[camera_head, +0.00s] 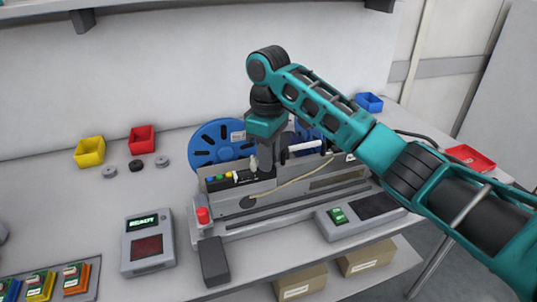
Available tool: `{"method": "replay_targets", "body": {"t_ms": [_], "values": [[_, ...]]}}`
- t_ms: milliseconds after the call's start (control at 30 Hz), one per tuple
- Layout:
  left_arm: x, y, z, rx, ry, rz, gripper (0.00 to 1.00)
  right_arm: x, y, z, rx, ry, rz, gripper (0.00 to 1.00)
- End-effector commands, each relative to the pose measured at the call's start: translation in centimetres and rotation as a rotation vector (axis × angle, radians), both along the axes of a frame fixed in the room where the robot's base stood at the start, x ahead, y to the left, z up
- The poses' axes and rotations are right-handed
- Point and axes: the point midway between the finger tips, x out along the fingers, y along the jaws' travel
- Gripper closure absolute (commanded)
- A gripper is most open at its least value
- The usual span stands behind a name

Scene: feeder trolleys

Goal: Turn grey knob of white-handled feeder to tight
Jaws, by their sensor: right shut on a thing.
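The white-handled feeder sits in the grey feeder trolley (315,205) on the bench; its white handle (305,147) shows just right of my right gripper. My right gripper (266,172) points straight down at the feeder's top and is shut on the grey knob. The knob is mostly hidden by the fingers, so its setting cannot be read. My right arm comes in from the right and covers part of the feeder bank. My left gripper is not in view.
Blue reels (217,150) stand behind the trolley. A display box (148,243) stands front left, a green-button panel (340,216) front right. Yellow (90,152) and red (142,140) bins stand back left. Cardboard boxes (300,285) lie below. The bench's left middle is fairly clear.

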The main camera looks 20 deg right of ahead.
Motion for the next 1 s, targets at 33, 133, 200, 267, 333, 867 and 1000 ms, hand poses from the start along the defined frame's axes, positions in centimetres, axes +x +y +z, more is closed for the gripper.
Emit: {"method": "replay_targets", "body": {"t_ms": [33, 133, 200, 267, 333, 867, 1000], "values": [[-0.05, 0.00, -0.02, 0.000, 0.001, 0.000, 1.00, 0.05, 0.06, 0.11, 0.002, -0.003, -0.002, 1.00], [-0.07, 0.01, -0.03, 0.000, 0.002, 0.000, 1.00, 0.05, 0.06, 0.11, 0.002, -0.003, -0.003, 1.00], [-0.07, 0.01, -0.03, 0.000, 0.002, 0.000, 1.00, 0.05, 0.07, 0.11, 0.002, -0.003, -0.003, 1.00], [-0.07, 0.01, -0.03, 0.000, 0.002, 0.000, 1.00, 0.05, 0.07, 0.12, 0.002, -0.003, -0.003, 1.00], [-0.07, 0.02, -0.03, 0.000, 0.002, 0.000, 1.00, 0.05, 0.07, 0.12, 0.002, -0.003, -0.002, 1.00], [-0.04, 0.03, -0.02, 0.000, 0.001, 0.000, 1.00, 0.02, 0.02, 0.06, 0.001, -0.001, -0.002, 0.53], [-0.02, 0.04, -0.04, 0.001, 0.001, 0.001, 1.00, 0.08, 0.05, 0.88, 0.002, -0.003, -0.002, 0.53]]}}
